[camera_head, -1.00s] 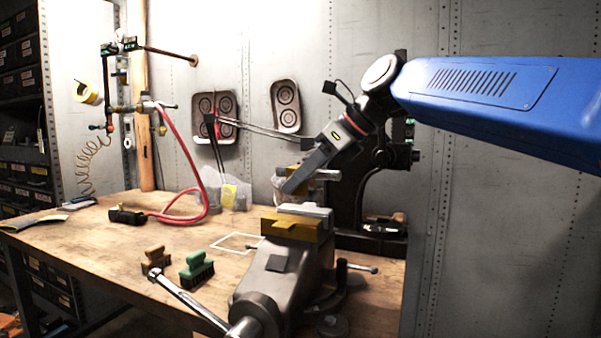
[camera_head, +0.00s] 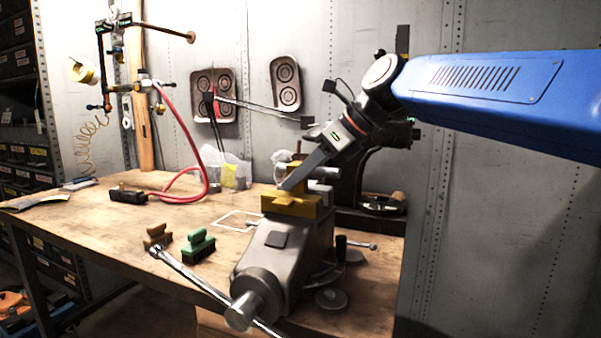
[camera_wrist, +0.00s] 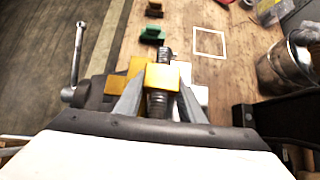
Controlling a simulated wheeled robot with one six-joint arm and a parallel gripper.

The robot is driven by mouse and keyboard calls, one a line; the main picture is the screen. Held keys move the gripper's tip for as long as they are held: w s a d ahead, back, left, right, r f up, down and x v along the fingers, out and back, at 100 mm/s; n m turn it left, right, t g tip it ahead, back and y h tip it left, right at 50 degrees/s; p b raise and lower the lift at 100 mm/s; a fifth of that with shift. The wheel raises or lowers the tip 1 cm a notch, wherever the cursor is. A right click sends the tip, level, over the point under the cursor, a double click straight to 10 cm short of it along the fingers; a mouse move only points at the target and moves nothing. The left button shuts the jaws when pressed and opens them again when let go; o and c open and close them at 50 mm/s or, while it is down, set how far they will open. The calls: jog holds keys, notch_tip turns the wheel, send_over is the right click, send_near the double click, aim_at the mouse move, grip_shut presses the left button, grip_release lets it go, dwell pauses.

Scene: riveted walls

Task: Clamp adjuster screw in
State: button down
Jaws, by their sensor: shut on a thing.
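My gripper (camera_head: 288,187) is shut on the adjuster screw (camera_head: 297,174), a dark threaded rod with a yellow block. In the wrist view the yellow block (camera_wrist: 163,77) sits between my two grey fingers, with thread showing above and below it. The grey bench vise (camera_head: 285,245) stands at the table's front edge, with a yellow jaw (camera_head: 290,205) and a silver jaw (camera_head: 322,190). The screw is at the jaws, with the yellow jaw left and the pale jaw right in the wrist view. Whether it touches them is unclear; its lower end is hidden.
The vise's long handle bar (camera_head: 205,282) sticks out at the front. Green (camera_head: 198,245) and brown (camera_head: 158,237) brushes lie left of the vise. A dark press (camera_head: 375,190) stands behind it. A red hose (camera_head: 180,197) lies on the table at the back left.

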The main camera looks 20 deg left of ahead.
jog(key=c, duration=1.1)
grip_release()
jog(key=w+v, duration=0.1)
jog(key=v, duration=1.6)
jog(key=s+d+f+n+t+h, duration=0.2)
jog(key=s+d+f+n, duration=0.2)
jog(key=d+f, duration=0.65)
jog(key=s+d+f+n+t+h, duration=0.1)
jog(key=s+d+f+n+h, duration=0.25)
jog(key=d+f, duration=0.7)
jog(key=s+d+f+n+h, duration=0.1)
jog(key=s+d+f+n, duration=0.2)
jog(key=f, duration=0.5)
jog(key=s+d+f+n+h, duration=0.1)
jog(key=s+d+f+n, duration=0.3)
jog(key=s+d+f, duration=0.2)
jog(key=s+d+f+n+t+h, duration=0.1)
jog(key=s+d+f+n, duration=0.3)
jog(key=d+f, duration=0.3)
jog(key=shift+s+d+f+h, duration=0.15)
jog(key=shift+s+f, duration=0.1)
jog(key=shift+f, duration=0.45)
jog(key=shift+s+d+f+h, duration=0.15)
jog(key=shift+s+f, duration=0.1)
jog(key=shift+f, duration=0.45)
